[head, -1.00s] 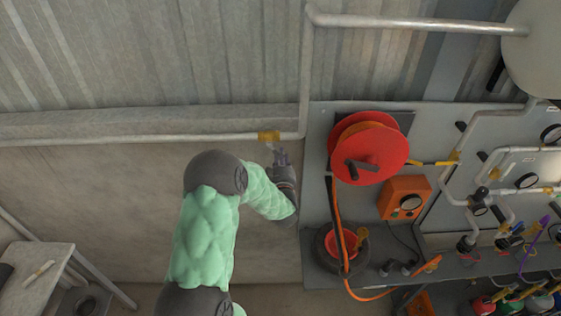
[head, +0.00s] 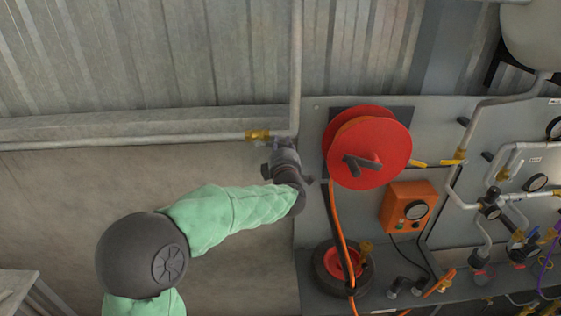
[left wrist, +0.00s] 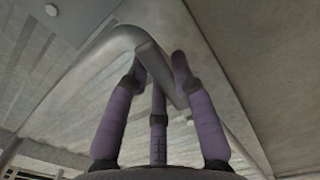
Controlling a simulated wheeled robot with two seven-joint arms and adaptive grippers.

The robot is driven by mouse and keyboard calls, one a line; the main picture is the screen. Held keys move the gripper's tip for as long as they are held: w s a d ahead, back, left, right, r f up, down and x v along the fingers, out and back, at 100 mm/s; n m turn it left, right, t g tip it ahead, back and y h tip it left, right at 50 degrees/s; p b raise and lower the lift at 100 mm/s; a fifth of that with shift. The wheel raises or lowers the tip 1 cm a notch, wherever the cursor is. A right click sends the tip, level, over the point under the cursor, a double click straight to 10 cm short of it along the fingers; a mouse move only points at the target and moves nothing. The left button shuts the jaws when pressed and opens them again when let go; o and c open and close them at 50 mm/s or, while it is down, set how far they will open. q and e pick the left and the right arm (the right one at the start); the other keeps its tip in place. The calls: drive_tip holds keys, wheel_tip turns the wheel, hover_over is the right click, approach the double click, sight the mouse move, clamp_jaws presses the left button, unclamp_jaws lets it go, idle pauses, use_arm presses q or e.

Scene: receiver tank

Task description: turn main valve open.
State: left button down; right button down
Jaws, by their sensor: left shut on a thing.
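The brass main valve (head: 258,136) sits in the grey horizontal pipe (head: 120,143) on the wall, just left of where the pipe turns up. My left gripper (head: 282,142) is right at it, slightly to its right and below, and hides part of the pipe and the valve's handle. In the left wrist view my purple left fingers (left wrist: 160,66) are closed in around a grey bar by a bent pipe (left wrist: 125,40). I cannot see clearly how the fingertips meet it. The brass body does not show there. My right gripper is not in view.
A red hose reel (head: 368,152) stands just right of my gripper on a grey panel (head: 312,215). An orange box with a gauge (head: 408,205) and several pipes are farther right. The wall below the pipe is bare.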

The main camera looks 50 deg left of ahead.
use_arm(q)
drive_tip(key=shift+r+n+b, duration=0.55)
drive_tip(key=shift+n+b, duration=0.35)
drive_tip(key=shift+b, duration=0.1)
drive_tip(key=shift+r, duration=0.25)
drive_tip(key=c, duration=1)
unclamp_jaws()
drive_tip(key=v, duration=1.2)
drive_tip(key=shift+s, duration=0.1)
